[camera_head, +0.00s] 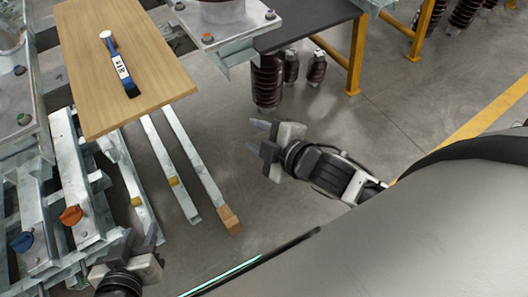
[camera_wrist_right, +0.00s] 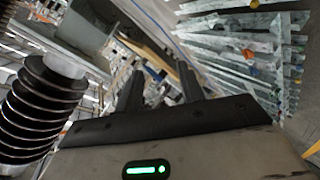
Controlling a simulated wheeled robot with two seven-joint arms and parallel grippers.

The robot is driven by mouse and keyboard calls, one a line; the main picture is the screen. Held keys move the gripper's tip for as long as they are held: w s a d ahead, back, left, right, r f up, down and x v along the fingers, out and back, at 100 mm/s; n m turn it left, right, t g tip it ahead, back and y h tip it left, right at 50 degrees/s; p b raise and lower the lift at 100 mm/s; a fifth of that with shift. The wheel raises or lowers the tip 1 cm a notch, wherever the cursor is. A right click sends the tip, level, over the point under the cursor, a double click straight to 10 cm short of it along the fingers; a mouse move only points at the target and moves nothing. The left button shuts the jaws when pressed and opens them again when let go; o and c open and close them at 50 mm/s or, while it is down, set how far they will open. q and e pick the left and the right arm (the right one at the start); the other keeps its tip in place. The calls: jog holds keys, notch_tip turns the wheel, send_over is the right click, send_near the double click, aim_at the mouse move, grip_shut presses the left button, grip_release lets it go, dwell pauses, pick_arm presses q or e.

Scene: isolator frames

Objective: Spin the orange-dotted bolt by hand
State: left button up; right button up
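Several bolts with small coloured dots sit on the grey metal flanges. My left gripper (camera_head: 142,238) is low at the left, fingers apart and empty, away from these bolts. My right gripper (camera_head: 254,135) is open and empty over the floor, right of the wooden board; its parted fingers show in the right wrist view (camera_wrist_right: 160,85).
A wooden board (camera_head: 150,70) carries a blue-and-white tool (camera_head: 119,65). Below it lie metal beams (camera_head: 168,165), with an orange knob (camera_head: 70,215) and a blue knob (camera_head: 22,241) at left. Brown ribbed insulators (camera_head: 267,82) stand beyond my right gripper. Floor at right is open.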

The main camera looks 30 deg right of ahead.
jog(key=s+a+f+m+g+p, duration=0.1)
jog(key=s+f+m+p, duration=0.1)
jog(key=s+m, duration=0.3)
jog(key=f+m, duration=0.1)
jog(key=m, duration=0.3)
jog(key=shift+s+a+g, duration=0.2)
jog(key=shift+g, duration=0.1)
